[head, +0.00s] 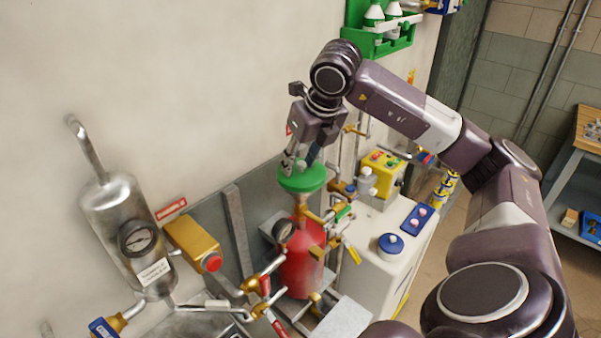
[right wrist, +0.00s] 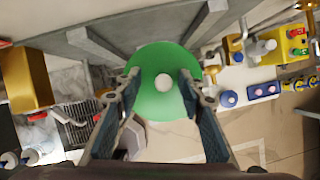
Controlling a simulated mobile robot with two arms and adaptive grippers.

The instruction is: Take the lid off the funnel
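A round green lid (head: 302,181) sits on top of the upright pipe above a red tank. In the right wrist view the lid (right wrist: 160,108) is a green disc with a small pale round knob (right wrist: 163,82) at its middle. The funnel under it is mostly hidden, so I cannot tell its shape. My right gripper (head: 299,161) points down just above the lid. In the right wrist view its two fingers (right wrist: 158,100) are spread apart with the lid showing between them, and nothing is held. My left gripper is not in view.
The red tank (head: 302,270) has brass valves and a gauge (head: 284,230) close around it. A metal cylinder (head: 122,225) with a gauge stands at left. A white cabinet (head: 397,262) with a blue button box (head: 417,219) stands at right. The wall is close behind.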

